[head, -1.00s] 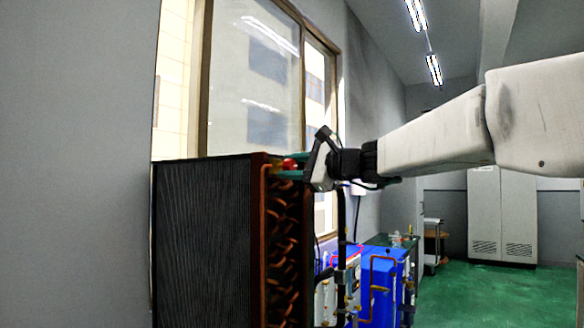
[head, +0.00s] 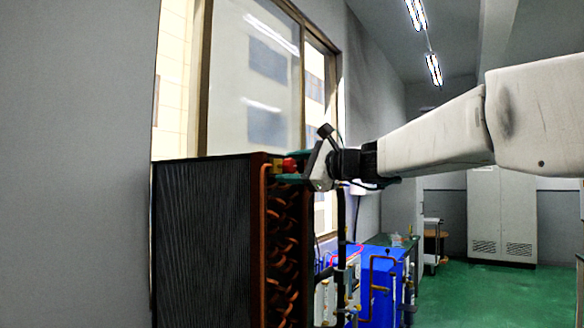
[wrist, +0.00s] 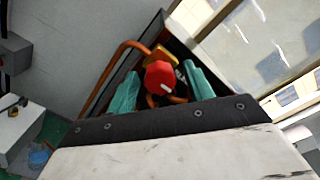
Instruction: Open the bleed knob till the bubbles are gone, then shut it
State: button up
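The red bleed knob (wrist: 160,78), with a pale mark on its face, sits on a yellow brass fitting (wrist: 160,53) joined to a copper pipe. In the head view the knob (head: 290,165) is at the upper front corner of the dark finned coil unit (head: 205,240). My gripper (wrist: 161,69) has its teal fingers on either side of the knob, with a small gap showing on each side. In the head view my gripper (head: 283,167) reaches the knob from the right. No bubbles can be made out in either view.
Copper bends (head: 283,240) run down the coil unit's front below the knob. A window (head: 250,90) is behind it. Blue equipment with pipes (head: 378,285) stands lower right. The green floor (head: 470,290) at right is open.

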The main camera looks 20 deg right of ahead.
jog(key=v, duration=0.7)
jog(key=shift+s+d, duration=0.25)
jog(key=shift+s, duration=0.05)
dwell(0.3)
